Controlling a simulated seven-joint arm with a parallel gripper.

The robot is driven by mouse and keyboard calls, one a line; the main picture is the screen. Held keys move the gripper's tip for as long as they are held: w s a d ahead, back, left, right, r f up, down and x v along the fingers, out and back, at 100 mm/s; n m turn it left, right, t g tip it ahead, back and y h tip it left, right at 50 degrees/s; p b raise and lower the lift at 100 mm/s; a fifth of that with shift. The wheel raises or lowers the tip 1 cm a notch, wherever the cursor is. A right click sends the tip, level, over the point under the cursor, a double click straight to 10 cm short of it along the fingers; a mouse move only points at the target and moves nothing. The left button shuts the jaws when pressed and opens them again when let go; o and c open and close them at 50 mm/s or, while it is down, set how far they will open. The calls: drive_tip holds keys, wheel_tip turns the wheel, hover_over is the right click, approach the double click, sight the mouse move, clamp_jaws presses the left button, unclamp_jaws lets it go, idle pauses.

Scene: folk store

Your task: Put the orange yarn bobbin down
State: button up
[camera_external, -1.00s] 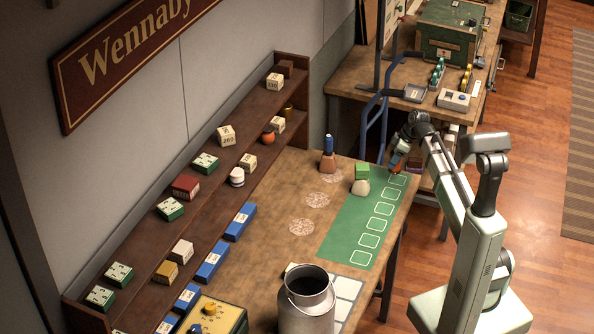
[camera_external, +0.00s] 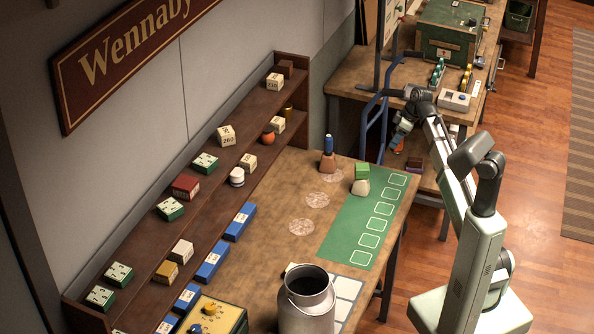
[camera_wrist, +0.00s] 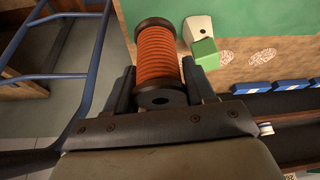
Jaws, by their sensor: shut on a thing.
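The orange yarn bobbin (camera_wrist: 158,55), with dark end flanges, is between the jaws of my gripper (camera_wrist: 160,85) in the wrist view. My gripper (camera_external: 398,138) is shut on it and holds it in the air. In the external view my gripper shows beyond the far end of the green mat (camera_external: 345,228), and the bobbin is small and hard to make out there. The mat has a row of white outlined squares along its right side; none of these visible squares holds a bobbin.
A green block (camera_external: 362,171) sits on a pale base (camera_external: 360,188) at the mat's far left. A blue bobbin (camera_external: 329,145) stands on a brown block (camera_external: 328,162). A metal milk can (camera_external: 306,305) stands at the near end. A blue frame (camera_external: 372,125) is close to my gripper.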

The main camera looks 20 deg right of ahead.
drive_tip(key=s+a+r+n+g, duration=0.15)
drive_tip(key=s+a+n, duration=0.25)
drive_tip(key=a, duration=1.6)
drive_tip(key=s+a+f+n+g, duration=0.15)
drive_tip(key=s+a+n, duration=0.25)
drive_tip(key=a, duration=1.5)
drive_tip(key=s+a+n+g, duration=0.3)
drive_tip(key=s+a+n, duration=0.5)
drive_tip(key=s+a, duration=2.05)
drive_tip(key=shift+w+d+f, duration=0.1)
drive_tip(key=shift+d+f, duration=0.1)
drive_tip(key=shift+f, duration=2.15)
drive_tip(key=shift+s+d+f, duration=0.1)
drive_tip(key=shift+d+f, duration=0.05)
drive_tip(key=shift+f, duration=2.2)
drive_tip(key=shift+w+d+f, duration=0.1)
drive_tip(key=shift+d+f, duration=0.1)
drive_tip(key=shift+f, duration=2.15)
drive_tip(key=shift+f, duration=0.15)
drive_tip(key=o, duration=1)
drive_tip(key=shift+o, duration=0.2)
